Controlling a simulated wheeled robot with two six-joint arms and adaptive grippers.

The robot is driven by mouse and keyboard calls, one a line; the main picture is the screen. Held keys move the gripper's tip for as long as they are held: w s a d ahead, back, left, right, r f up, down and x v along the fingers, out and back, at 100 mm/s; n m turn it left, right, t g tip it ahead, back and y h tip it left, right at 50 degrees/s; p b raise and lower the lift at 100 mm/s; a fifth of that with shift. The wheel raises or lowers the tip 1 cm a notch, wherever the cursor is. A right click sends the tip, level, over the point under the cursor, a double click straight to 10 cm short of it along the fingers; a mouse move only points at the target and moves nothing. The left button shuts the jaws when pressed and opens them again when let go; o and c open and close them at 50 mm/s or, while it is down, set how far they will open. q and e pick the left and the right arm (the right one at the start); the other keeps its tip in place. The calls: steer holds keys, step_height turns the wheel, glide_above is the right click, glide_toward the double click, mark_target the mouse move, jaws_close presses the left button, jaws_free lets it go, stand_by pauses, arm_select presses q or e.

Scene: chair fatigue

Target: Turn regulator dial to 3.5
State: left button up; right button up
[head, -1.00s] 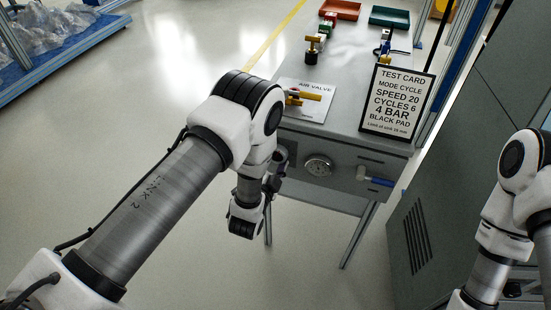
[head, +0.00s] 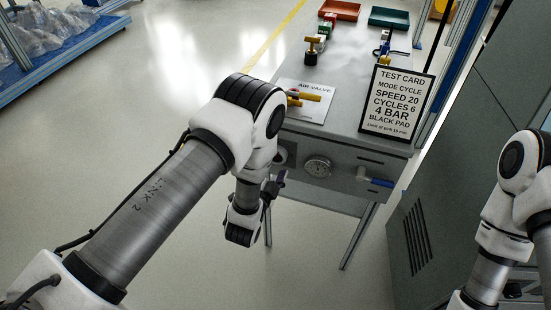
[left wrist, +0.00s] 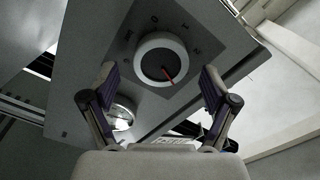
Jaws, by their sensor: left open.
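The regulator dial (left wrist: 160,58) is a round knob with a pale rim, a dark face and a red pointer, on a grey panel in the left wrist view. The pointer is angled to the lower right; the scale marks around it are too small to read surely. My left gripper (left wrist: 159,72) is open, with one finger on each side of the dial in the picture and nothing between them. In the head view, my left gripper (head: 276,181) is in front of the bench's front panel, apart from it, below the partly hidden dial (head: 287,152). My right gripper is out of view.
A pressure gauge (head: 318,167) and a blue-handled lever (head: 375,181) sit right of the dial on the bench front. A test card (head: 397,102) reading 4 BAR and an air valve plate (head: 303,104) are on the bench top. A grey cabinet (head: 440,210) stands right.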

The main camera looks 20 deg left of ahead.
arm_select(q)
steer(key=s, duration=0.5)
steer(key=shift+s+a, duration=0.1)
steer(key=shift+s, duration=0.3)
steer(key=s+a+r+n+g+y+p, duration=0.25)
steer(key=a+r+p, duration=0.4)
steer(key=p, duration=0.35)
steer(key=s+f+n+g+h+p, duration=0.1)
steer(key=s+f+n+g, duration=0.3)
steer(key=s+g, duration=0.3)
steer(key=s+f+n+g+h, duration=0.1)
steer(key=s+f+n+g, duration=0.4)
steer(key=s, duration=1.3)
steer(key=a+f+g, duration=0.1)
steer(key=g, duration=0.2)
steer(key=shift+p, duration=0.4)
